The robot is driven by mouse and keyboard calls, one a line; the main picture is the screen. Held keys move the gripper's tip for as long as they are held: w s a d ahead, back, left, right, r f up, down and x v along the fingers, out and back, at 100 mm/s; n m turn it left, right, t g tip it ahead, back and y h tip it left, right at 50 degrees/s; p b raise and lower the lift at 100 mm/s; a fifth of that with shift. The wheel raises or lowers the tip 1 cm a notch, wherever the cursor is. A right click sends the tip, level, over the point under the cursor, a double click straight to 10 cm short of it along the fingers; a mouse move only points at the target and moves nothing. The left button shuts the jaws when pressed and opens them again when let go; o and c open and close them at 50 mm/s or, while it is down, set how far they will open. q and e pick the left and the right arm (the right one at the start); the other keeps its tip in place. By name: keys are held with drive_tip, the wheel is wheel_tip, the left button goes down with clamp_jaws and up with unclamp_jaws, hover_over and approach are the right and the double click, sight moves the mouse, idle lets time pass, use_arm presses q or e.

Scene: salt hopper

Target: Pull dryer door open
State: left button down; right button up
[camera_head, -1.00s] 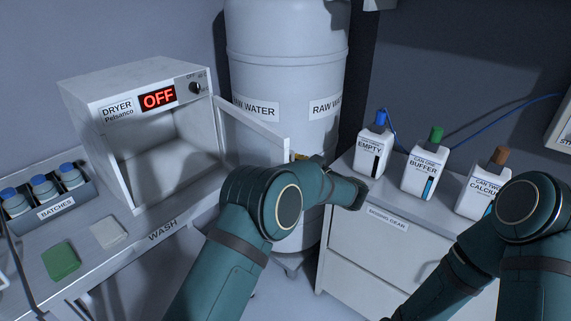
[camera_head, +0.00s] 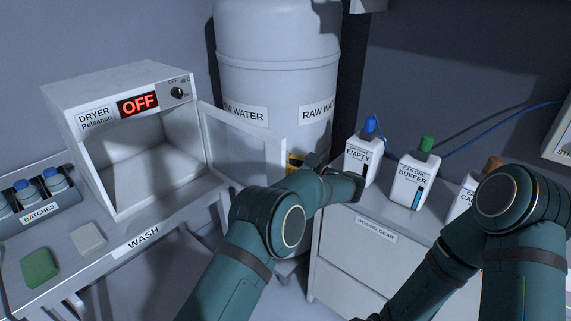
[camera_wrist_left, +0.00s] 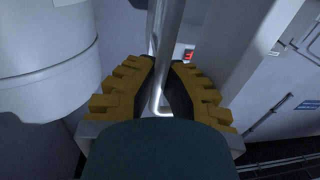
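The dryer (camera_head: 125,130) is a white box at the left with a red OFF display. Its door (camera_head: 245,145) stands swung out to the right, and the empty-looking inside shows. My left gripper (camera_head: 294,162) is at the door's free edge, mostly hidden behind my own arm in the head view. In the left wrist view, the yellow and black fingers of my left gripper (camera_wrist_left: 163,85) stand close on both sides of a pale bar-like door handle (camera_wrist_left: 156,100) and appear shut on it. My right arm shows at the right, but its gripper is out of view.
A white raw water tank (camera_head: 278,70) stands close behind the door. A drawer cabinet (camera_head: 365,255) with several bottles is to the right. A green block (camera_head: 38,268), a pale block (camera_head: 88,237) and a batches rack (camera_head: 65,203) are on the wash bench (camera_head: 120,260).

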use_arm(q)
drive_tip(key=shift+d, duration=0.1)
drive_tip(key=c, duration=1)
unclamp_jaws()
drive_tip(key=v, duration=1.2)
